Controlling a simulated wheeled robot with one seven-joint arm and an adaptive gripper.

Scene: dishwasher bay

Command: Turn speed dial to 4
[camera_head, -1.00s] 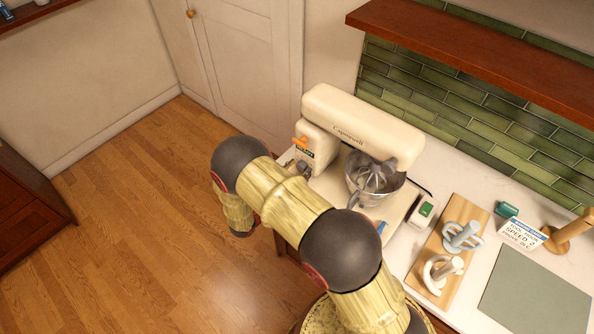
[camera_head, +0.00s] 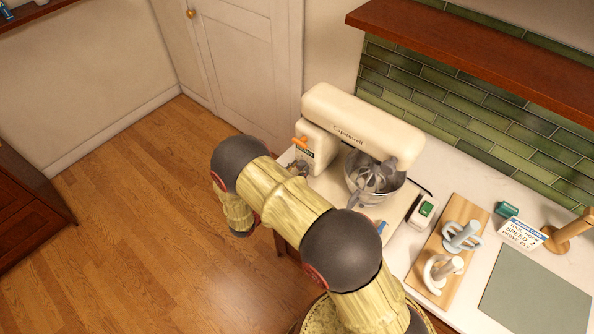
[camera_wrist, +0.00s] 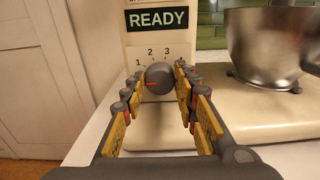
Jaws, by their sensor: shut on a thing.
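The cream stand mixer (camera_head: 362,123) stands on the counter, with its name along the head. Its round grey speed dial (camera_wrist: 159,77) is in the middle of the wrist view, under a black READY panel (camera_wrist: 157,19). A short red mark shows at the dial's lower left. My gripper (camera_wrist: 159,74) is shut on the dial, one finger on each side. In the head view my arm hides most of the gripper.
The steel bowl (camera_wrist: 262,48) stands to the right of the gripper on the mixer's base. An orange lever (camera_head: 299,141) is on the mixer's side. A sign (camera_head: 521,234) reading SPEED 2, a wooden board (camera_head: 447,246) with mugs and a grey mat (camera_head: 537,290) lie further right.

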